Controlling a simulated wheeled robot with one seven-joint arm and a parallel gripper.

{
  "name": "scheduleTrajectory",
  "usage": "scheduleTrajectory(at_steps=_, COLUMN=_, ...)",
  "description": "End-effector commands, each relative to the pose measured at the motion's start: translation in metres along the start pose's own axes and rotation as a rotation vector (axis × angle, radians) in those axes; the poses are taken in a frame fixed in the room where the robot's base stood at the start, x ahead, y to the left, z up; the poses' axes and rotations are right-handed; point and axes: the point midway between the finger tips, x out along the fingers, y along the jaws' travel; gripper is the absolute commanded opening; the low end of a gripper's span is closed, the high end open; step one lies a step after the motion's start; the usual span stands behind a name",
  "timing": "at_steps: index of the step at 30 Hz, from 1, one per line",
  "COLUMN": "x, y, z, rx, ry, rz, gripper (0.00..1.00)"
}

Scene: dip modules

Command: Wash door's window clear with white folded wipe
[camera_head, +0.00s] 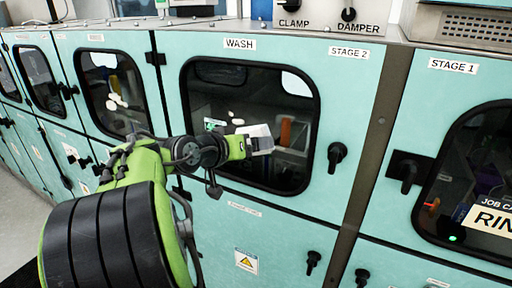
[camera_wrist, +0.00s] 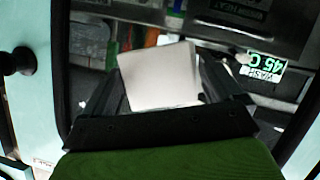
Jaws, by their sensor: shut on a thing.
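The white folded wipe (camera_wrist: 158,76) is held between the two fingers of my gripper (camera_wrist: 160,95) in the wrist view. In the head view my gripper (camera_head: 254,144) is in front of the lower middle of the WASH door's window (camera_head: 222,92), with the wipe (camera_head: 260,132) at its tip. I cannot tell whether the wipe touches the glass. Pale whitish patches show on or behind the glass above and left of the wipe. The WASH door (camera_head: 330,100) is teal and looks shut, with a black knob (camera_head: 337,155) at its right.
A STAGE 1 door (camera_head: 440,110) with its own dark window is at the right. Another windowed door (camera_head: 110,95) with whitish patches is at the left. A box with CLAMP and DAMPER knobs (camera_head: 330,17) sits on top. Black knobs stick out from several doors.

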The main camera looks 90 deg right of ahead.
Motion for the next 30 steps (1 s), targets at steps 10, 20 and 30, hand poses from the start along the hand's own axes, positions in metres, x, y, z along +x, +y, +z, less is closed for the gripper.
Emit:
scheduleTrajectory(at_steps=10, x=-0.004, y=-0.02, z=-0.008, rx=0.0, ry=0.005, rz=-0.003, gripper=0.68)
scheduleTrajectory(at_steps=20, x=-0.008, y=-0.043, z=-0.016, rx=-0.001, ry=0.003, rz=-0.002, gripper=0.68)
scheduleTrajectory(at_steps=30, x=-0.01, y=-0.068, z=-0.026, rx=0.001, ry=0.003, rz=-0.001, gripper=0.68)
